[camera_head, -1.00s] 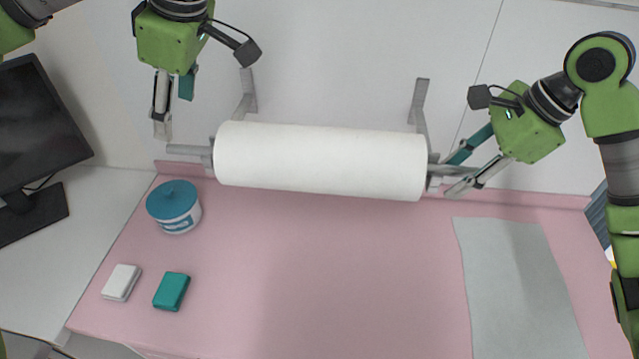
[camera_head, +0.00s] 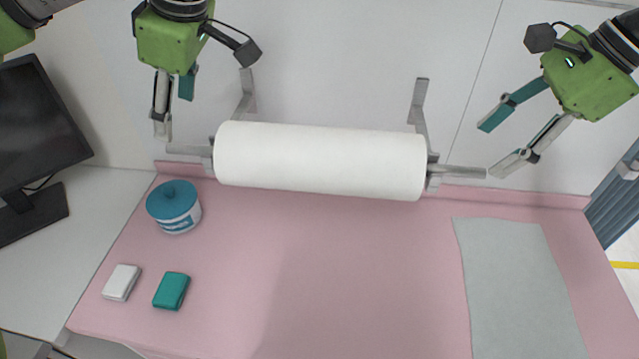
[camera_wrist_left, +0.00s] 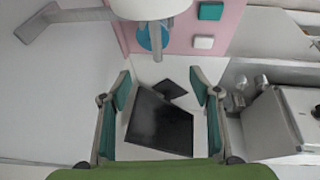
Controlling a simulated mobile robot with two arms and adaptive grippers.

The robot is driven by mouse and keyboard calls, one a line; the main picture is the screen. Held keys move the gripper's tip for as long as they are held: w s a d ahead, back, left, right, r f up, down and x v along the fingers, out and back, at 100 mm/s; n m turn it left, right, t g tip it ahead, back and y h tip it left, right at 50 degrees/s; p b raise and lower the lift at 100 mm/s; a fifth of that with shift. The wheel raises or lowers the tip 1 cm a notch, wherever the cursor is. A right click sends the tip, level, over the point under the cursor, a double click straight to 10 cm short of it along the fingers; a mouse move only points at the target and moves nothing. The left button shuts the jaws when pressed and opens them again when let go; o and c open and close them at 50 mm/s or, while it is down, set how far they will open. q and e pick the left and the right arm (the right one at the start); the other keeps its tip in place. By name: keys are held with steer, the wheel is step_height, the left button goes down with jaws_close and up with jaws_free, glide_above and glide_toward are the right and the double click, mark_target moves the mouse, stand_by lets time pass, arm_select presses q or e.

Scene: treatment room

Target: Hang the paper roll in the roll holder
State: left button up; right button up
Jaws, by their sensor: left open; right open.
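The white paper roll (camera_head: 320,160) lies level between the two grey wall brackets of the roll holder, the left bracket (camera_head: 246,95) and the right bracket (camera_head: 420,100). Its grey rod sticks out at both ends and appears to rest at the brackets; the exact seating is hard to see. My left gripper (camera_head: 174,118) is open and empty, above and left of the rod's left end. My right gripper (camera_head: 490,150) is open and empty, just right of the rod's right end. In the left wrist view, the roll (camera_wrist_left: 150,8) shows at the top, beyond the open fingers.
The pink surface below carries a blue-lidded tub (camera_head: 174,207), a white box (camera_head: 121,282), a teal box (camera_head: 171,291) and a grey cloth (camera_head: 510,270). A dark monitor (camera_head: 40,125) stands at the left. The middle of the pink surface is clear.

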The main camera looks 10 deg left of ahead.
steer(key=shift+v, duration=1.25)
